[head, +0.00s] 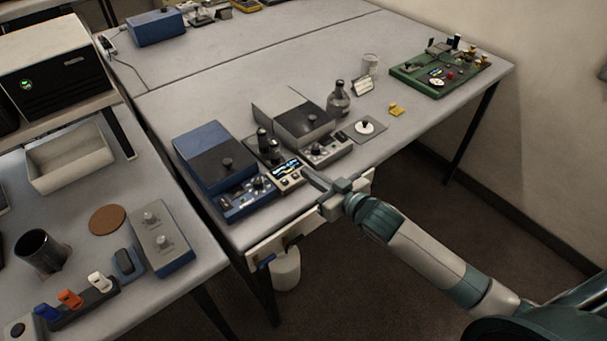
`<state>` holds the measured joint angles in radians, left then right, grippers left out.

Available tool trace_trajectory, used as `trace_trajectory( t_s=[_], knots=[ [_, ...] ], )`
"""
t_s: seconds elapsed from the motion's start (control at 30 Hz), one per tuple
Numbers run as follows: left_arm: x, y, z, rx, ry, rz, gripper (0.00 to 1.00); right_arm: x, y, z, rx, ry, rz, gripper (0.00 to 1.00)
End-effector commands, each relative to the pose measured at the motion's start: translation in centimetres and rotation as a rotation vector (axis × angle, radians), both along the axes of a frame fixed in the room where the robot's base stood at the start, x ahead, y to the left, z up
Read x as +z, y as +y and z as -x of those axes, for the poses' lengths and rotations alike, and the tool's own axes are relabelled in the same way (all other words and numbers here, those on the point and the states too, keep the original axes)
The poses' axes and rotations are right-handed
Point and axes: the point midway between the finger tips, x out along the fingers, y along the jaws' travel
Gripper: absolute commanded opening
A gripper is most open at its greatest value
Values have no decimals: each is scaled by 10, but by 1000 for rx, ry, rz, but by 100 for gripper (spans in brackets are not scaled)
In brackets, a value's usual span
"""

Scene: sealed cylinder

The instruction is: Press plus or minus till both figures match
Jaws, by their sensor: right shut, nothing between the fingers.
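A small device with a lit display (286,168) stands near the front edge of the grey table, between a blue instrument and a grey one. The figures on the display are too small to read, and I cannot make out plus or minus keys. My right gripper (309,174) is shut and empty, with its fingertips just right of the display. I cannot tell whether the tips touch the device. The gripper hides part of the table edge and perhaps some of the device front. My left gripper is not in view.
A blue instrument (216,154) stands left of the display and a grey lidded one (302,123) behind it. A bottle (338,100), a grey plate with a white disc (363,128) and a green board (422,81) lie farther right.

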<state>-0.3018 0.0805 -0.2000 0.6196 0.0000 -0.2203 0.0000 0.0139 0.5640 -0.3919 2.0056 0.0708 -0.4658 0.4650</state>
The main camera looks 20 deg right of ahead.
Motion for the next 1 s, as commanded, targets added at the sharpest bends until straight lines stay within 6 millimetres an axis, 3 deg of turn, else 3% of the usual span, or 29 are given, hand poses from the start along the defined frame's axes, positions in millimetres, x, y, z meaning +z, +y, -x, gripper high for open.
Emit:
trace_trajectory(
  t_s=[0.2, 0.4, 1.0],
  knots=[
    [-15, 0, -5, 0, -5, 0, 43, 6, -12, 33, 1, 0, 1, 0],
    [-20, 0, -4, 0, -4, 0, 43, 13, -18, 49, 0, -1, 0, 0],
    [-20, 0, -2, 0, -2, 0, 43, 15, -19, 53, 0, -2, -1, 0]
  ],
)
